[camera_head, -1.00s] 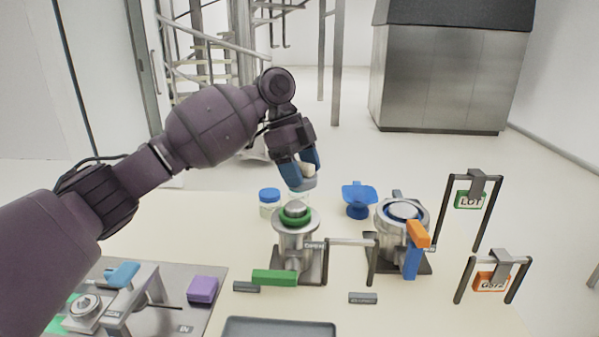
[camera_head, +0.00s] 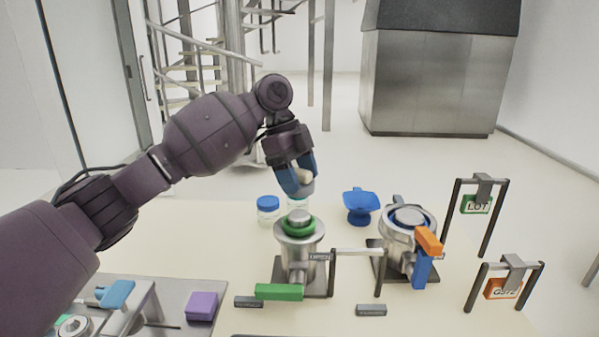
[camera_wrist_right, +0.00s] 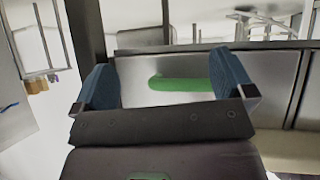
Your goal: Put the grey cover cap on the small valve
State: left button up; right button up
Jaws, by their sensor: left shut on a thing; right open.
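My left gripper (camera_head: 302,186) is shut on the grey cover cap (camera_head: 301,188), which shows between and below its blue fingers. It holds the cap in the air, above and apart from the small valve (camera_head: 298,246). That valve is a metal cylinder with a green ring around its top and a green handle (camera_head: 279,292) at its foot. A larger valve (camera_head: 407,232) with an orange and blue handle stands to its right. My right gripper (camera_wrist_right: 165,90) is open and empty in the right wrist view; it is not in the head view.
A blue-lidded jar (camera_head: 268,210) stands behind the small valve, and a blue scoop-like dish (camera_head: 360,205) is further right. A purple block (camera_head: 201,306) lies on the plate at left.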

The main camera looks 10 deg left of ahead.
pick_arm(q)
notch_tip(320, 180, down, 3)
jog(key=shift+r+b, duration=0.15)
jog(key=shift+b, duration=0.4)
jog(key=shift+f, duration=1)
pick_arm(e)
jog(key=shift+w+a+f, duration=0.1)
jog(key=shift+w+f, duration=0.15)
jog(key=shift+f, duration=0.05)
jog(key=shift+s+f, duration=0.15)
jog(key=shift+f, duration=0.15)
jog(key=shift+r, duration=0.15)
jog(key=shift+w+a+r, duration=0.1)
jog(key=shift+w+r, duration=0.15)
jog(key=shift+r, duration=0.25)
jog(key=shift+s+d+f, duration=0.1)
jog(key=shift+d, duration=0.1)
pick_arm(q)
jog(key=shift+p, duration=0.4)
